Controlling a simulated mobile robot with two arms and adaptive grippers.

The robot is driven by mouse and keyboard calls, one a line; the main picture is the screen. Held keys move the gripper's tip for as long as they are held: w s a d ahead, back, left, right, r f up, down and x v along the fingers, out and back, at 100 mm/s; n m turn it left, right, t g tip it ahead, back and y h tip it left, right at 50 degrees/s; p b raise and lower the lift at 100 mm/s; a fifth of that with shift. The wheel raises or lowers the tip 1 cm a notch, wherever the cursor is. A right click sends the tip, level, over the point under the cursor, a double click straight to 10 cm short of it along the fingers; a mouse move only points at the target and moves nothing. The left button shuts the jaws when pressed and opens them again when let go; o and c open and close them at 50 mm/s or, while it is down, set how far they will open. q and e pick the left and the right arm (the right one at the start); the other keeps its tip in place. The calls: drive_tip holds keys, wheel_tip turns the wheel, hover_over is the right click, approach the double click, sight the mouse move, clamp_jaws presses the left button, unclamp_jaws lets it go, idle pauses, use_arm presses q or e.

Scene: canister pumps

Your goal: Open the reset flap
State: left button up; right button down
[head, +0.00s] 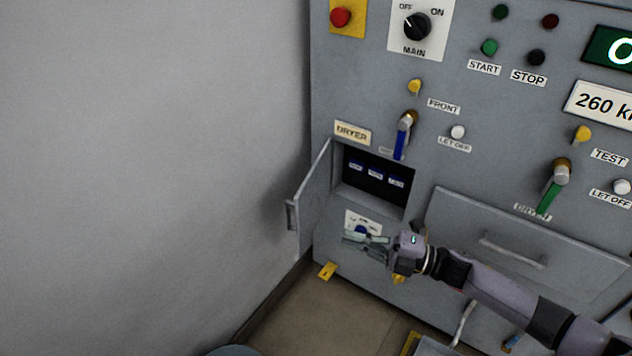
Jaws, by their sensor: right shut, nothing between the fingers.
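A small grey flap (313,198) stands swung open on the left side of a recess low on the grey machine front. It has a small handle on its outer edge. No label naming it as the reset flap is readable. Inside the recess is a dark panel (378,182) with several small labelled switches. My right gripper (352,240) is shut and empty, below the recess and to the right of the flap, apart from the flap. It partly covers a blue knob on a white plate (352,216). My left gripper is out of view.
Above the recess are a DRYER label (352,133) and a blue lever (401,141). A wide panel with a bar handle (513,251) lies right of my gripper, behind my right arm. A plain wall (150,150) is close on the left.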

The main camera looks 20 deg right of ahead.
drive_tip(key=w+d+h, duration=0.2)
drive_tip(key=d, duration=0.2)
approach(299, 208)
drive_tip(key=shift+n, duration=0.4)
drive_tip(key=x, duration=0.7)
drive_tip(key=shift+p, duration=0.4)
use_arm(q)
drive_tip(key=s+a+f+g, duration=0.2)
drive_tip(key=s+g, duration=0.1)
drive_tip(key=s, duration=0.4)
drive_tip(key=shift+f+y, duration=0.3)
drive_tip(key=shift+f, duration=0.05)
use_arm(e)
drive_tip(key=shift+w, duration=0.1)
drive_tip(key=shift+a, duration=0.1)
